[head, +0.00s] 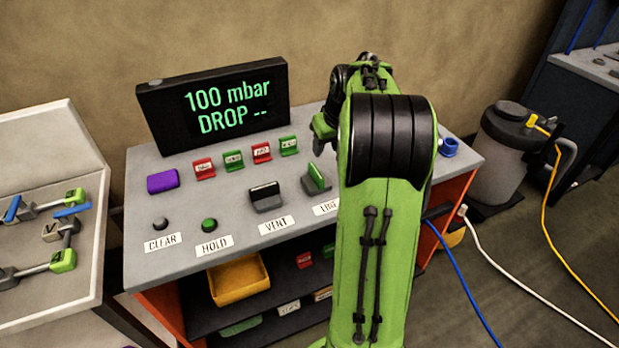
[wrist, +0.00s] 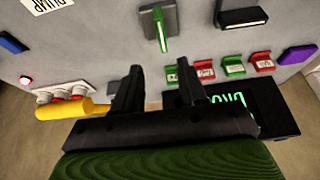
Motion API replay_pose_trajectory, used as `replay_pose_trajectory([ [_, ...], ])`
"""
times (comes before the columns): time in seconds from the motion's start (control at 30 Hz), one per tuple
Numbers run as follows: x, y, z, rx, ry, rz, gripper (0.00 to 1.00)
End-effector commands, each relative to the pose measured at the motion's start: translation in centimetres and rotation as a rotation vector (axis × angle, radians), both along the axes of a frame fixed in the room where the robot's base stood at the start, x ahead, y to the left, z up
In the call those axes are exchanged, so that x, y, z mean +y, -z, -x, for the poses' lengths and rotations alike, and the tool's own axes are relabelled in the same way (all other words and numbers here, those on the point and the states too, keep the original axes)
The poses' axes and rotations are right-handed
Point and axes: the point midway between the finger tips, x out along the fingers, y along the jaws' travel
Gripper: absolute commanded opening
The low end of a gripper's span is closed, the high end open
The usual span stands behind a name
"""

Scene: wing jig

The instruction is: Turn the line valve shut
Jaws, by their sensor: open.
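The line valve (head: 316,179) is a green-edged lever on a grey base on the console top, behind a partly hidden label that starts "LI". Its lever runs front to back, unlike the crosswise vent valve lever. The line valve also shows at the top middle of the wrist view (wrist: 161,32). My gripper (wrist: 158,82) is open and empty. Its two dark fingers are apart from the lever, on the display side of it. In the head view my green arm hides most of the gripper and the right part of the console.
The vent valve (head: 265,196) with a black lever stands beside the line valve. A display (head: 215,107) reading "100 mbar DROP --" stands behind a row of red and green tags (head: 233,160). A purple block (head: 163,180), two knobs and a blue ring (head: 449,147) are also on the console.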

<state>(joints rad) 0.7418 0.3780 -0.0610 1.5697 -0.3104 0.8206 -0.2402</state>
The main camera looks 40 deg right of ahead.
Motion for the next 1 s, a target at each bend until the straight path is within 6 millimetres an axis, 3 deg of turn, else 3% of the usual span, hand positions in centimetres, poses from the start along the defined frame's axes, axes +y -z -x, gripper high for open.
replay_pose_trajectory([
  [0.3, -0.7, 7.9, -3.0, 0.004, -0.003, -0.003, 0.41],
  [0.5, -1.1, 11.6, -4.5, 0.002, -0.002, -0.002, 0.41],
  [0.67, -1.3, 12.7, -5.1, 0.001, -0.001, -0.001, 0.41],
  [0.9, -1.3, 12.8, -5.1, 0.001, -0.001, -0.001, 0.41],
  [1.0, -1.3, 12.7, -5.1, 0.001, -0.001, -0.001, 0.26],
])
